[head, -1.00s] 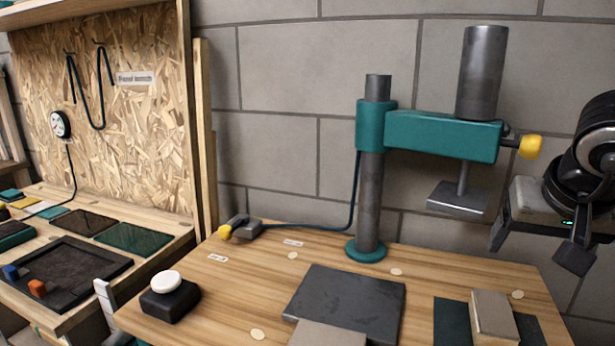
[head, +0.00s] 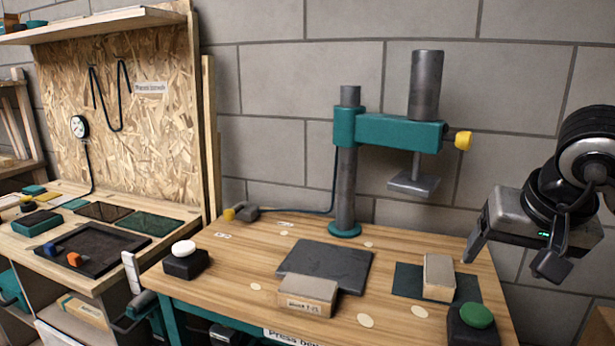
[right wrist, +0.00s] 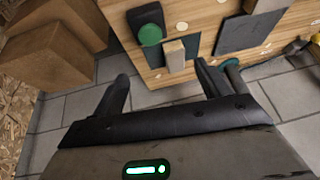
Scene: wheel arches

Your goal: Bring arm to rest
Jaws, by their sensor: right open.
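My right gripper (head: 510,250) hangs at the right of the head view, past the right end of the press bench (head: 245,270). Its jaws are open and nothing is between them. In the right wrist view the two fingers stand apart (right wrist: 162,80), with grey floor tiles and the bench edge beyond. My left gripper is not in view.
A teal press (head: 385,130) stands at the bench back. A dark plate (head: 325,262), a labelled block (head: 307,295), a block on a dark mat (head: 438,276), and white (head: 184,247) and green (head: 477,315) buttons lie around. Cardboard boxes (right wrist: 45,60) stand on the floor.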

